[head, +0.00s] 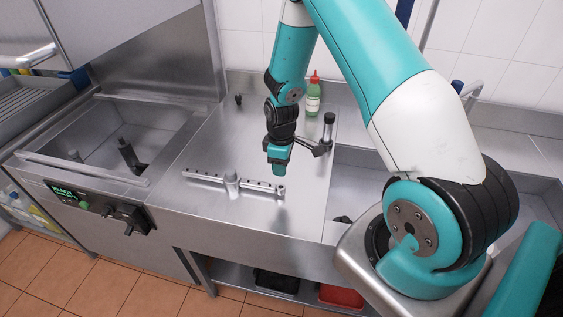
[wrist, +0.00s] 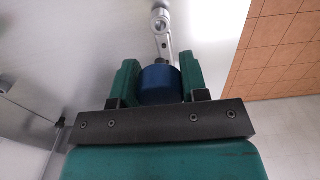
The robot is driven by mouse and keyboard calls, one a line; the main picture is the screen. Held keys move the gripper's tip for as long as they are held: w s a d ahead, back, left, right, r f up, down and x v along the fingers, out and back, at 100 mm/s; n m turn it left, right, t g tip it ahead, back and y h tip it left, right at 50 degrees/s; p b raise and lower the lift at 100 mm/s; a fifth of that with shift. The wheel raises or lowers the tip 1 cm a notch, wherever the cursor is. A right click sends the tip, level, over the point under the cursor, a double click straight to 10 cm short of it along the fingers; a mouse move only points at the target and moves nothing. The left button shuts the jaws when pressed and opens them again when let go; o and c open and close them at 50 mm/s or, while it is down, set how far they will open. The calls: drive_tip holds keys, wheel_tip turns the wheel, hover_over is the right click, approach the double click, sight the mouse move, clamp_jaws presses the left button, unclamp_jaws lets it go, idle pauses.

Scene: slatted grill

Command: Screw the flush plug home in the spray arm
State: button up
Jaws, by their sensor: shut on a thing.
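My gripper (head: 277,168) points down, a little above and behind the right end of the spray arm (head: 205,180). In the wrist view my gripper (wrist: 158,75) has its green fingers on both sides of the blue flush plug (wrist: 160,84) and is shut on it. A short grey stub shows beyond the plug's blue head, toward the spray arm (wrist: 165,42). I cannot tell whether the plug touches the arm's end. The spray arm is a grey bar with holes and an upright hub, lying on the steel worktop. The plug is hidden in the head view.
A green bottle with a red cap (head: 313,97) stands behind my gripper. A dark-topped post (head: 328,128) stands to its right. Open basins lie left (head: 100,120) and right (head: 345,185) of the worktop (head: 205,215), which has bare room in front of the spray arm.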

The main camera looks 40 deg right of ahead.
sight(281, 184)
drive_tip(key=shift+f+b, duration=2)
drive_tip(key=shift+f, duration=0.9)
drive_tip(key=shift+f+b, duration=1.2)
drive_tip(key=shift+f, duration=0.2)
drive_tip(key=shift+m, duration=1.6)
drive_tip(key=m, duration=0.3)
